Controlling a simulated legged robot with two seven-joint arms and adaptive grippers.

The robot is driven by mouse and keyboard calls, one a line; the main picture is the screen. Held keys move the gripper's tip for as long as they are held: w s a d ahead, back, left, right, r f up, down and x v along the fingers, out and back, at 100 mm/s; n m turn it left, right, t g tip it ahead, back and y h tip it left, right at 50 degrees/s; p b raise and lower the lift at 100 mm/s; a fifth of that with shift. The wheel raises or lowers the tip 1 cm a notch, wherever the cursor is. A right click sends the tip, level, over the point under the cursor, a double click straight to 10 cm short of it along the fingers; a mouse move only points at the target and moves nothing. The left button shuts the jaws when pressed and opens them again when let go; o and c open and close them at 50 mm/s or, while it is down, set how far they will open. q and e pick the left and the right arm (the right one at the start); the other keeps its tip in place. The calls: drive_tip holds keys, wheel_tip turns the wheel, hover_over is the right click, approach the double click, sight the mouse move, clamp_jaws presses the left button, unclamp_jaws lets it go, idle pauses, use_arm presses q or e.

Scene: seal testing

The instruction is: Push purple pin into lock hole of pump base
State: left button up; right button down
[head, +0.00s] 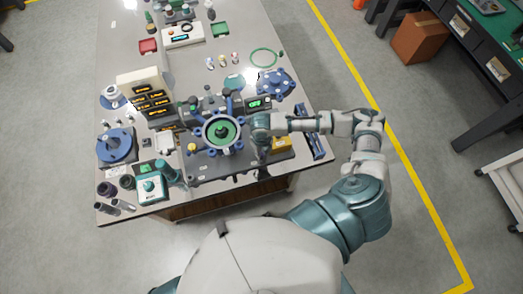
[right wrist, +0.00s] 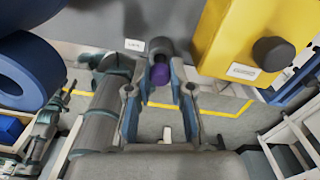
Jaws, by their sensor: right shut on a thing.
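The pump base is a dark grey plate (head: 207,170) at the table's front edge, carrying a blue ringed pump with a green centre. My right gripper (head: 262,146) is over the plate's right side. In the right wrist view, its fingers (right wrist: 159,88) are shut around the purple pin (right wrist: 160,74). A dark rounded piece (right wrist: 156,48) sits at the pin's far end, against the grey plate edge. I cannot tell whether it is part of the pin or the base. The lock hole is not visible. My left gripper is out of view.
A yellow box with a black knob (right wrist: 238,35) stands close right of the gripper; it also shows in the head view (head: 282,144). Blue rings (right wrist: 28,70) are close on the left. Meters, a teal-knobbed box (head: 151,188) and blue parts crowd the table (head: 225,12).

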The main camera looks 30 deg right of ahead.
drive_tip(key=shift+f, duration=0.95)
idle(0.7)
drive_tip(key=c, duration=1)
unclamp_jaws()
drive_tip(key=shift+o, duration=0.2)
drive_tip(key=shift+r, duration=0.1)
wheel_tip(320, 180, up, 9)
drive_tip(key=p, duration=0.9)
drive_tip(key=shift+p, duration=0.3)
